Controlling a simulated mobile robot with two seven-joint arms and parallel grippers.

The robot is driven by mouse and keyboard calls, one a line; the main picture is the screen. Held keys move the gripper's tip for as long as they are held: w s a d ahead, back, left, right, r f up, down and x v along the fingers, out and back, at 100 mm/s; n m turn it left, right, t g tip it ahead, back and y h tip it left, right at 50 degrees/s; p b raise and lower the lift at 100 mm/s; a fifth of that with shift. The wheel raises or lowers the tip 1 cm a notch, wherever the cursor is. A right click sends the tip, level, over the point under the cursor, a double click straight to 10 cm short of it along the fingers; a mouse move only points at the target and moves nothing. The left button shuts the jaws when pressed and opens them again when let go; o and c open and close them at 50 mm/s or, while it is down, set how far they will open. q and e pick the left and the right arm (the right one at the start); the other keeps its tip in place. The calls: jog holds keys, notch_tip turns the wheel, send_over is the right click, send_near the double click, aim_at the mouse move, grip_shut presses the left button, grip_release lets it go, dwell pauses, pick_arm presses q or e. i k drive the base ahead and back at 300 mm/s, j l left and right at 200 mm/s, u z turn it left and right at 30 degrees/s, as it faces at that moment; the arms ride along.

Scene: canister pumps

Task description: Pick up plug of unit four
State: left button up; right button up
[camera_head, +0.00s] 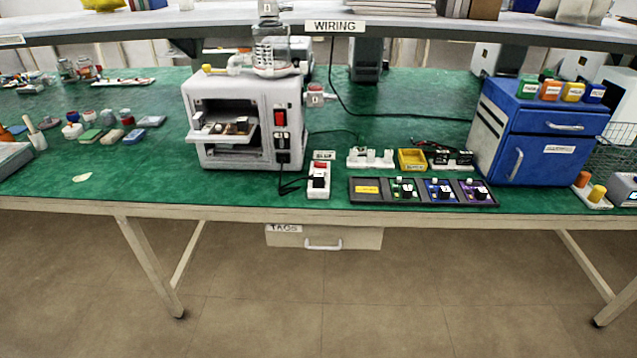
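I see no label reading unit four, so I cannot tell which plug is meant. A white pump unit (243,118) stands on the green bench, with an open front bay and a red switch at its right side. A black plug (318,183) sits on a white socket block (318,193) in front of it, and a black cable runs between block and unit. A black tray (367,199) holds green, blue and purple modules (441,190) with small black parts that are too small to identify. Neither of my grippers is in view.
A blue cabinet (545,145) stands at the right with colored containers on top. A white holder (370,158) and a yellow bin (411,159) sit behind the tray. A shelf marked WIRING (335,27) overhangs the back. Small parts lie at left; the bench's front left is mostly clear.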

aim_at(317, 177)
jog(key=i+l+u, duration=0.1)
jog(key=u, duration=1.15)
jog(key=l+u, duration=0.9)
jog(key=l, duration=0.3)
jog(key=k+l+u, duration=0.15)
jog(key=l, duration=0.25)
